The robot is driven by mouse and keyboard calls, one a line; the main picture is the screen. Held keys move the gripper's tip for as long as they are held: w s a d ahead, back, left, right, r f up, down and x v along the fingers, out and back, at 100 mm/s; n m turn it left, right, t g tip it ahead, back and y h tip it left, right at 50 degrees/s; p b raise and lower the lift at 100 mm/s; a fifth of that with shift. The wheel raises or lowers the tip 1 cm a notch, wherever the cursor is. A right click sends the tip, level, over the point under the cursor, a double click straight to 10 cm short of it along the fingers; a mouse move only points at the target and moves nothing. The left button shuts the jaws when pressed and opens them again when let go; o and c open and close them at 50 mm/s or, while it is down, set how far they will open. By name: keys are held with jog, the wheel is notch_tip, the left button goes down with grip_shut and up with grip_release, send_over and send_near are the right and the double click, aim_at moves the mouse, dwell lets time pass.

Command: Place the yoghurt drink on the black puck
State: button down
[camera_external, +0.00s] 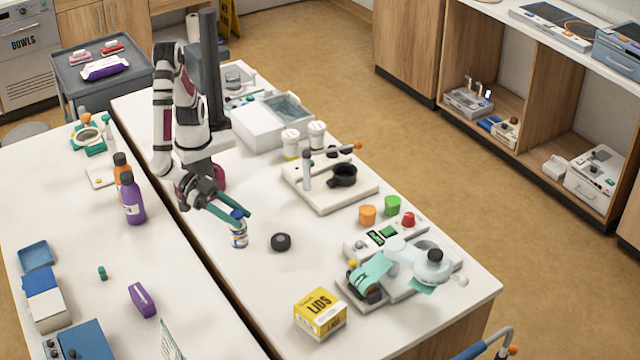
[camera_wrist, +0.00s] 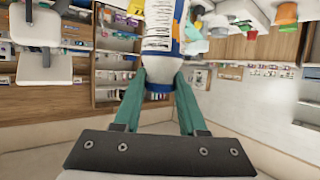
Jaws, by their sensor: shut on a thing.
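The yoghurt drink (camera_external: 239,235) is a small white bottle with a blue cap and blue and orange marks on its label. My gripper (camera_external: 237,213) is shut on it near the cap, with green fingers on either side. In the external view the bottle looks upright; whether its base touches the table I cannot tell. The wrist view shows the bottle (camera_wrist: 163,35) between the two fingertips (camera_wrist: 160,85). The black puck (camera_external: 281,242) lies on the white table a short way right of the bottle, with nothing on it.
A stand with a black cup (camera_external: 343,176) is behind the puck. A yellow LIDS box (camera_external: 320,313) and a device with a teal cloth (camera_external: 365,280) stand to the front right. Purple and orange bottles (camera_external: 133,203) are on the left table. The table around the puck is clear.

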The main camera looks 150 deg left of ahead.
jog(key=s+a+n+g+y, duration=0.55)
jog(key=s+n+g, duration=0.2)
jog(key=s, duration=0.25)
jog(key=w+a+f, duration=0.3)
jog(key=a+f, duration=0.7)
jog(key=shift+w+f, duration=0.15)
jog(key=shift+f, duration=0.25)
jog(key=shift+f+t, duration=0.1)
jog(key=shift+t, duration=0.15)
jog(key=shift+c, duration=2.3)
grip_release()
